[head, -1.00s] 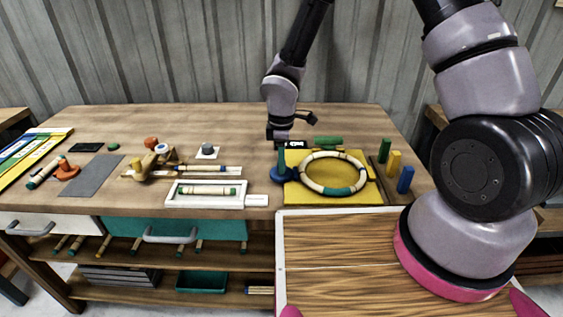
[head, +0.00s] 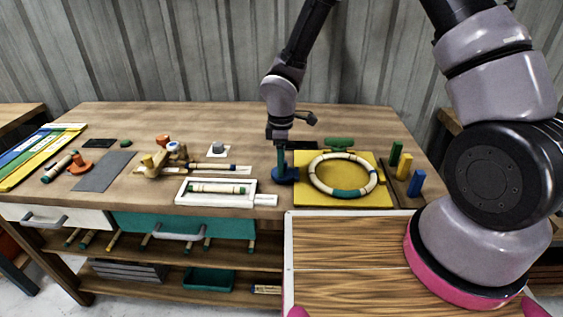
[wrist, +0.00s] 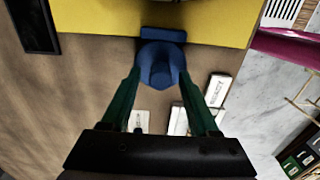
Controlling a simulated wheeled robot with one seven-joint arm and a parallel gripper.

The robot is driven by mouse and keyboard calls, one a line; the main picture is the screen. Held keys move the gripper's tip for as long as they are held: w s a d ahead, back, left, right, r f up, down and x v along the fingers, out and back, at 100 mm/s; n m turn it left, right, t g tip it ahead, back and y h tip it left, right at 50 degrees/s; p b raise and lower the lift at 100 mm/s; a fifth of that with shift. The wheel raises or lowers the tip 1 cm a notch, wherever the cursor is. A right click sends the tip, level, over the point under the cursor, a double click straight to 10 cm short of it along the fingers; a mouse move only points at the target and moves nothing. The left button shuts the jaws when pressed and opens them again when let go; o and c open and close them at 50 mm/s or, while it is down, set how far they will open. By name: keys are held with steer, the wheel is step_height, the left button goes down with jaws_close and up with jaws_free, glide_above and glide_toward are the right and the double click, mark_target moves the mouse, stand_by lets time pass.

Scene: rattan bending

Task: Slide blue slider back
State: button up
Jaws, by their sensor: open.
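The blue slider (head: 285,175) is a round knob with a flat bar, low on the table at the left edge of the yellow board (head: 335,202). In the wrist view the blue slider (wrist: 160,66) stands between the two green fingers, its bar beside the board's edge (wrist: 150,18). My gripper (head: 282,160) points down over it from above. In the wrist view my gripper (wrist: 158,85) is open, with one finger on each side of the knob. I cannot tell whether either finger touches it.
A striped ring (head: 343,176) lies on the yellow board. Green, yellow and blue (head: 417,183) upright blocks stand to its right. A white tray (head: 215,203) with a rod is on the left. A dark rectangular piece (head: 301,145) lies behind the gripper.

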step_height(320, 180, up, 11)
stand_by(0.4)
steer(key=shift+f, duration=0.1)
steer(key=d+r+m+t, duration=0.3)
steer(key=d+r+m, duration=0.7)
steer(key=d+r, duration=0.6)
steer(key=s+d+r+m+t+y, duration=0.2)
steer(key=s+d+r+m+t, duration=0.2)
steer(key=s+d+r+m, duration=0.5)
steer(key=shift+s+d+r+m, duration=0.4)
steer(key=shift+s+r+m, duration=1.1)
steer(key=shift+r, duration=0.8)
